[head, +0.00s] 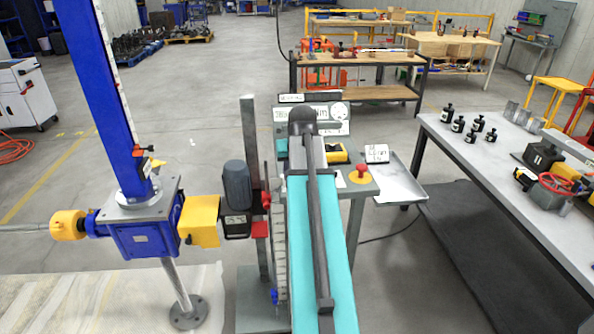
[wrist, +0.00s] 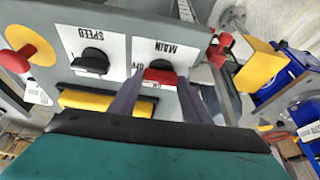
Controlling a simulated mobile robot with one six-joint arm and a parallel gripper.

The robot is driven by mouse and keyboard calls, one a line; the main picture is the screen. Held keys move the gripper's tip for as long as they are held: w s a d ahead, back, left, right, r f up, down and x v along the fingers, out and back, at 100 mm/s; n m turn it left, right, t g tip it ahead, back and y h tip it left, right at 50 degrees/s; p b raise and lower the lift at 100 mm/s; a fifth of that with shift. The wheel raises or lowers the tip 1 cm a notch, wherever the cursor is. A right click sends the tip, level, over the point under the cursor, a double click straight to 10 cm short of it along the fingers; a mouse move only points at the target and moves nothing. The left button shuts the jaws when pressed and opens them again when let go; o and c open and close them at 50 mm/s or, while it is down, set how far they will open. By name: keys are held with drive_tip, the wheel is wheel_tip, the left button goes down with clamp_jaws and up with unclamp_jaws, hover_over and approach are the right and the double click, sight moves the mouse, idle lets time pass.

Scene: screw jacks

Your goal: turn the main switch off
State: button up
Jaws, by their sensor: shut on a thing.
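The main switch is a red knob (wrist: 160,76) on a white plate marked MAIN (wrist: 165,48), upside down in the wrist view. The dark fingers of my gripper (wrist: 161,80) stand on both sides of the knob and are shut on it. Small lettering by the knob is partly covered, and I cannot tell which mark the knob points to. In the head view the control panel (head: 338,128) stands beyond my arm, which hides the knob and my fingertips.
A black SPEED knob (wrist: 92,62) sits beside the main switch. A red mushroom button (head: 361,171) on yellow stands on the bench corner. A blue screw jack (head: 145,235) with a motor (head: 237,186) is to the left. A table (head: 480,165) stands right.

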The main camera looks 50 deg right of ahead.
drive_tip(key=shift+s+m, duration=0.1)
drive_tip(key=shift+m, duration=0.2)
drive_tip(key=o, duration=1)
drive_tip(key=shift+o, duration=0.2)
drive_tip(key=shift+r, duration=0.15)
drive_tip(key=shift+a+r+p, duration=0.2)
drive_tip(key=shift+r+p, duration=0.4)
drive_tip(key=shift+p, duration=0.05)
drive_tip(key=p+v, duration=0.4)
drive_tip(key=v, duration=0.2)
drive_tip(key=shift+s+r+p, duration=0.2)
drive_tip(key=shift+s+p, duration=0.1)
drive_tip(key=shift+s, duration=0.05)
